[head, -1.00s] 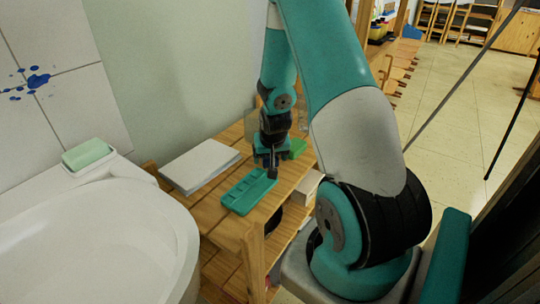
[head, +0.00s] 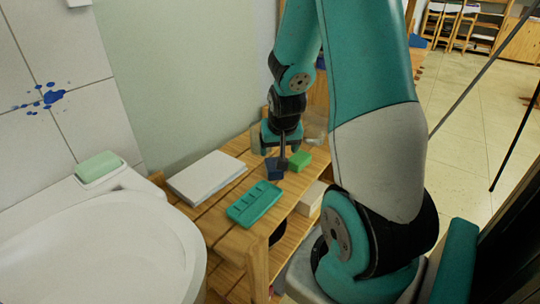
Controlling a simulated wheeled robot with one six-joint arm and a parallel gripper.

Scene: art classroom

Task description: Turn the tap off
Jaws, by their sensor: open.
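No tap can be made out in the head view. A white basin (head: 100,235) fills the lower left, with its inside empty as far as I see. A small white fitting (head: 78,3) is cut off by the top edge on the tiled wall; I cannot tell what it is. My gripper (head: 281,160) points down over the wooden shelf's far end, well to the right of the basin. It is open, with nothing seen held. Its fingers are close to a dark blue block (head: 274,170); whether they touch it is unclear.
The slatted wooden shelf (head: 208,222) carries a white pad (head: 207,176), a teal tray (head: 254,203) and a green block (head: 300,160). Green soap (head: 98,165) sits on the basin's ledge. Open tiled floor (head: 470,130) lies at the right.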

